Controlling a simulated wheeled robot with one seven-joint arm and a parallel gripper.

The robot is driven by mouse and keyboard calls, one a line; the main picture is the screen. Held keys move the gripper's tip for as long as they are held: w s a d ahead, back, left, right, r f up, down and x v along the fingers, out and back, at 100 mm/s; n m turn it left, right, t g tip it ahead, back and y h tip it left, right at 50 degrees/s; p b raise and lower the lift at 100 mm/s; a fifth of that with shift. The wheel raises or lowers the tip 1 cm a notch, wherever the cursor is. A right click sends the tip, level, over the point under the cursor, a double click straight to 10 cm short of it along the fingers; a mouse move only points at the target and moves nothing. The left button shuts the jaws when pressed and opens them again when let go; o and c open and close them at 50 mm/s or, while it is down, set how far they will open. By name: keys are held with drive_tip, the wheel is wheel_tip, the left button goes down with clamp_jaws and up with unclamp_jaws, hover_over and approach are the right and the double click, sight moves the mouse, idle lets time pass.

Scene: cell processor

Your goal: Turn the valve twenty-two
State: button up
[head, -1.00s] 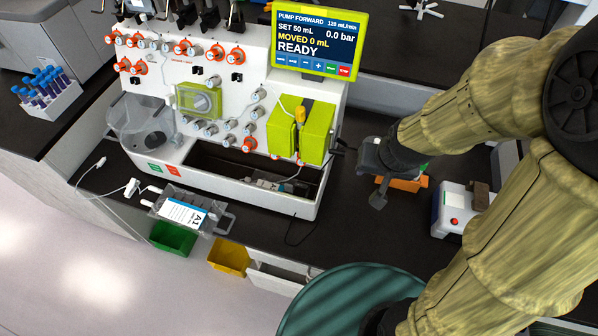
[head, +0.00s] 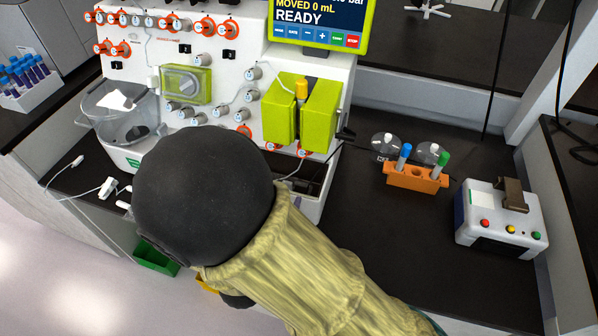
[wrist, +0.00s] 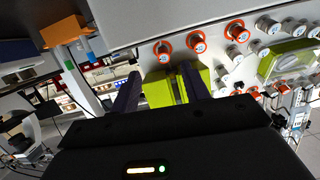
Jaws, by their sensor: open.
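The white panel of the cell processor (head: 225,75) carries several round valves with grey caps, some with orange rings. The number twenty-two cannot be read on any of them, so I cannot tell which valve it is. In the wrist view, three orange-ringed valves, at left (wrist: 163,48), middle (wrist: 197,44) and right (wrist: 236,29), lie beyond my gripper (wrist: 160,75). In the head view my arm hides the gripper.
A yellow-green block pair (head: 300,112) sticks out of the panel. An orange rack (head: 416,177) with tubes and a small white device (head: 502,220) stand on the dark bench to the right. A clear bowl (head: 120,110) sits at the panel's left. The bench middle is clear.

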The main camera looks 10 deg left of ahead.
sight(302, 154)
drive_tip(key=s+t, duration=0.1)
drive_tip(key=s+t+b, duration=0.1)
drive_tip(key=s, duration=0.2)
drive_tip(key=shift+s+a+t+h, duration=0.25)
drive_tip(key=shift+a+t+h, duration=0.1)
drive_tip(key=shift+t+h, duration=0.05)
drive_tip(key=shift+w, duration=0.1)
drive_tip(key=w, duration=0.5)
drive_tip(key=w+d, duration=0.1)
drive_tip(key=w, duration=0.5)
drive_tip(key=w+d+p, duration=0.1)
drive_tip(key=w, duration=0.5)
drive_tip(key=shift+d+f, duration=0.1)
drive_tip(key=shift+d, duration=0.1)
